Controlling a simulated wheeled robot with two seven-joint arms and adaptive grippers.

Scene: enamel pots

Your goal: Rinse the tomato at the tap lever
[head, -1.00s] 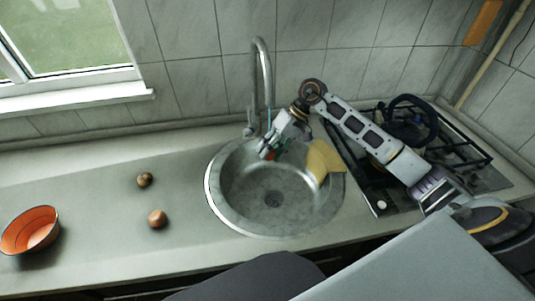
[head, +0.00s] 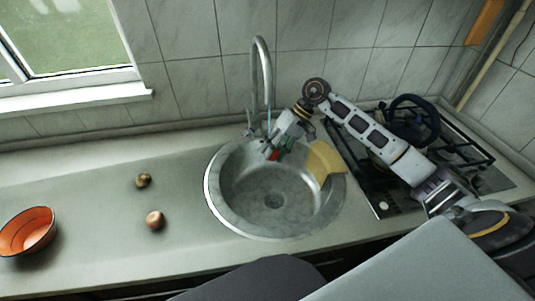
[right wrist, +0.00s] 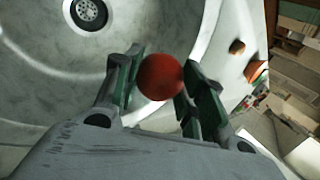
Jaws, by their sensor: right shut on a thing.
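The red tomato (right wrist: 160,76) is between the two fingers of my right gripper (right wrist: 158,85) in the right wrist view. The gripper is shut on it. In the head view my right gripper (head: 274,150) hangs over the back of the sink (head: 213,190), close to the tap (head: 256,75). Only a small red patch of the tomato (head: 274,156) shows there. The tap lever (head: 249,125) appears as a small grey part by the tap's base, left of the gripper. My left gripper is not in view.
A yellow cloth (head: 325,160) hangs over the sink's right rim. A black hob (head: 380,185) lies to the right, under my right arm. Two small round items, a brown one (head: 143,181) and a reddish one (head: 155,220), and an orange bowl (head: 28,232) stand on the left counter.

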